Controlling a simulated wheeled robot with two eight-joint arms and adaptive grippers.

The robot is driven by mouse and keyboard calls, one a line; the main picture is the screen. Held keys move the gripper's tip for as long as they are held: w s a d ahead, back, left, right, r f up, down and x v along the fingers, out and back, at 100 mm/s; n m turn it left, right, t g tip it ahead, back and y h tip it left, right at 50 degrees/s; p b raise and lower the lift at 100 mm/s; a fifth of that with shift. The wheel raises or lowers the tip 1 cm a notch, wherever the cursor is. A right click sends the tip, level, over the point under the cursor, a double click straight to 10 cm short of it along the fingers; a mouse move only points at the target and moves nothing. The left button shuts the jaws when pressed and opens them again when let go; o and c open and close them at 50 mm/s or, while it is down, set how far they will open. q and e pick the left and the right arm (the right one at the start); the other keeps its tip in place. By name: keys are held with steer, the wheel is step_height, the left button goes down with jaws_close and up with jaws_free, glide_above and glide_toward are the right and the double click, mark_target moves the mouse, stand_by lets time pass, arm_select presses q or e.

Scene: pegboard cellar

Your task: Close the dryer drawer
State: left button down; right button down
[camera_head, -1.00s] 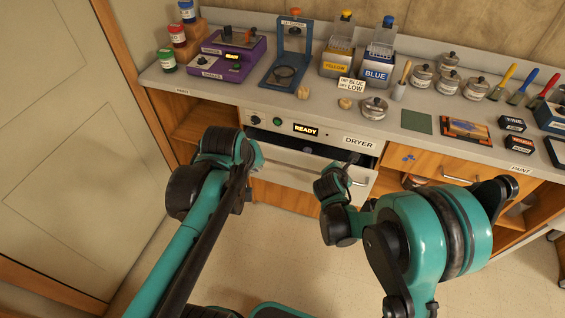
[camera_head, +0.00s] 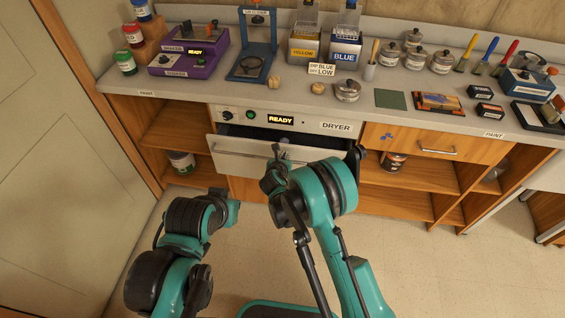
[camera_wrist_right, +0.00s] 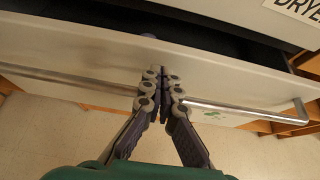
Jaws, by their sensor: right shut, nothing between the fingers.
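The dryer drawer (camera_head: 238,148) is part-way out below the dryer panel (camera_head: 300,121), which has a lit READY display. Its dark inside shows behind the white front. In the right wrist view the drawer front (camera_wrist_right: 75,50) and its long metal bar handle (camera_wrist_right: 235,108) cross the picture. My right gripper (camera_wrist_right: 161,75) is shut and empty, its fingertips at the drawer front, over the handle. I cannot tell if they touch. In the head view the right gripper (camera_head: 280,152) is at the middle of the drawer front. My left arm is low on the left; its gripper is not clearly shown.
The counter above holds a purple device (camera_head: 188,52), a blue stand (camera_head: 252,48), yellow and blue boxes (camera_head: 345,50), lidded jars and brushes. A wooden drawer (camera_head: 435,145) and open shelves are right of the dryer. The floor in front is clear.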

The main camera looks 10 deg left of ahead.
steer(key=shift+w+f, duration=0.25)
steer(key=shift+w, duration=0.3)
steer(key=w, duration=0.9)
steer(key=shift+d+r, duration=0.15)
steer(key=shift+d, duration=0.1)
